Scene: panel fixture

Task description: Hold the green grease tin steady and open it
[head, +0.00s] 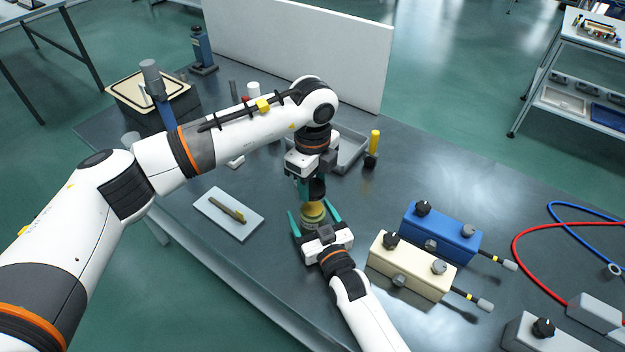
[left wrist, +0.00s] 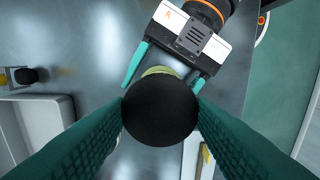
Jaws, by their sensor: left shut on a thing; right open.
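The green grease tin (head: 312,212) stands on the grey bench, its body yellow-green, with a black round top. My left gripper (head: 311,192) points straight down over it. In the left wrist view its teal fingers are shut on the sides of the black round top (left wrist: 160,110), which hides most of the tin; a yellow-green rim (left wrist: 156,71) shows behind it. My right gripper (head: 314,214) lies low at the bench with one finger on each side of the tin, spread apart. Whether these fingers touch the tin is hard to tell.
A blue box (head: 440,232) and a cream box (head: 410,266) with knobs stand to the right. A grey tray (head: 350,150) and a yellow-handled tool (head: 374,145) are behind. A pale plate (head: 222,220) lies left. A white panel (head: 300,50) closes the back.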

